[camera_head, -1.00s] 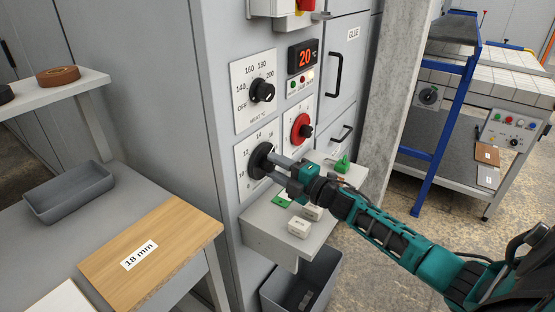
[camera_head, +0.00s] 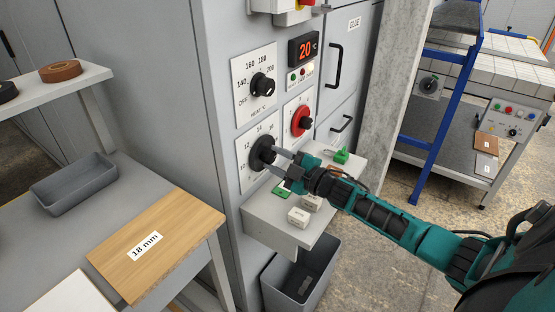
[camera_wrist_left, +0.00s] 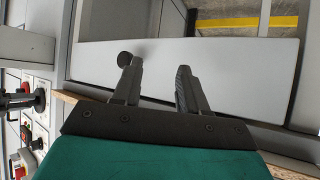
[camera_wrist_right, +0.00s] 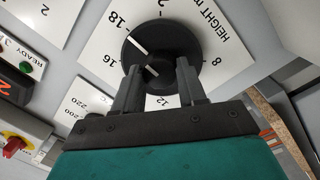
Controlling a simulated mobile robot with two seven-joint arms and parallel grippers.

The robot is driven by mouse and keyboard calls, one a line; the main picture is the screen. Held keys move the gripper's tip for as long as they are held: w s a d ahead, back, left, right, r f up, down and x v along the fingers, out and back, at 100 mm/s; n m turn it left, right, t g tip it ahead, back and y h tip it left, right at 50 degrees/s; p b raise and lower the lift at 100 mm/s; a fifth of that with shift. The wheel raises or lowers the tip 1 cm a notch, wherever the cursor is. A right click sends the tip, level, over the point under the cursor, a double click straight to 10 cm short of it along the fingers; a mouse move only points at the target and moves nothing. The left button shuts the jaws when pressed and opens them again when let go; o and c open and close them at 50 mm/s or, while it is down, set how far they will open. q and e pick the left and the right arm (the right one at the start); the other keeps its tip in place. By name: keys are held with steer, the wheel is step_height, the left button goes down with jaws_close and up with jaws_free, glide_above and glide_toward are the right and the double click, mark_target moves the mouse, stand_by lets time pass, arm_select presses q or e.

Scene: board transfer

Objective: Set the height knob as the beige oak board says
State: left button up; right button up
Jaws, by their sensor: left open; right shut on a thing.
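The beige oak board (camera_head: 180,225) lies on the table at the lower left of the head view. Its label (camera_head: 145,246) reads 18 mm. The height knob (camera_head: 262,152) is black and round, on a white dial plate on the grey machine. My right gripper (camera_head: 277,161) is shut on its grip. The right wrist view shows the knob (camera_wrist_right: 180,38) close up, partly hidden by the fingers (camera_wrist_right: 158,92). Its white line points at or near 18. My left gripper (camera_wrist_left: 157,82) is open and empty in the left wrist view, outside the head view.
The black heat knob (camera_head: 262,85) and a red knob (camera_head: 301,121) sit close to the height knob. A small shelf (camera_head: 270,222) with white blocks and green pieces juts out below. A grey bin (camera_head: 305,285) stands under it. A grey tray (camera_head: 75,185) is on the table.

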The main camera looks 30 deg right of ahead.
stand_by(0.3)
steer(key=o, duration=1.1)
steer(key=shift+c, duration=0.2)
steer(key=v, duration=1.2)
steer(key=shift+s, duration=0.4)
steer(key=shift+d, duration=0.1)
